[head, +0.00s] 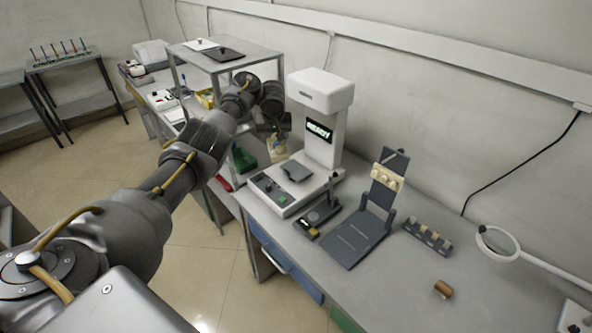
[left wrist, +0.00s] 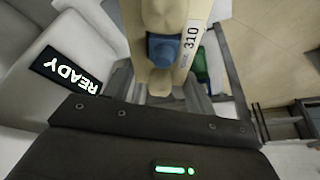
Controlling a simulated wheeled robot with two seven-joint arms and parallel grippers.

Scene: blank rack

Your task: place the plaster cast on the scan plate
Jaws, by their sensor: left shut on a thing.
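The cream plaster cast (head: 279,148) is in my left gripper (head: 274,130), held beside the white scanner. In the left wrist view the cast (left wrist: 165,14) shows close up, with a blue part and a tag reading 310; the gripper's fingers (left wrist: 165,95) are shut on it. The scan plate (head: 296,171), a small grey plate, sits on the scanner's base in the head view, to the right of and below the cast. Nothing rests on it. My right gripper is not in view.
The scanner (head: 322,95) has a tall column, an overhanging head and a screen reading READY. A small dark device (head: 318,217), a grey stand with a cream piece (head: 386,178), a small rack (head: 428,236) and a brown cylinder (head: 442,288) stand on the bench. A raised shelf (head: 225,60) is behind my arm.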

